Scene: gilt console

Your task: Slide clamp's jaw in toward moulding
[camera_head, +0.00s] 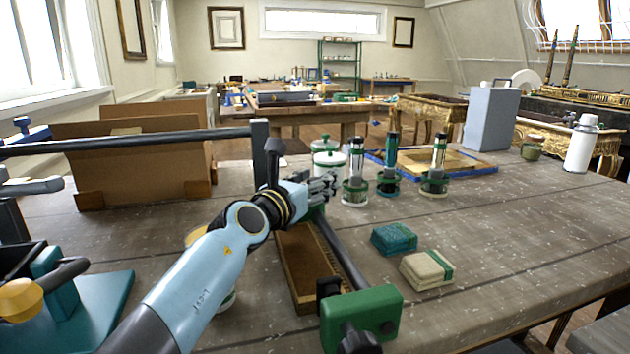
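A clamp with a dark bar (342,252) and a green block at its near end (362,316) lies on the table. A black knob (358,340) sits on the green block's front. A brown wooden moulding (303,268) lies beside the bar, on its left. My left gripper (322,187) is over the far end of the bar, close to a small green part, perhaps the other jaw, mostly hidden beneath it. Whether the fingers grip it cannot be told. The moulding's far end is partly hidden by my arm. My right gripper is out of view.
Green-capped jars and several tools in round holders (354,185) stand just beyond my gripper. A teal block (394,238) and a cream block (426,270) lie right of the bar. A long dark bar (130,142) and cardboard (135,165) stand at left.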

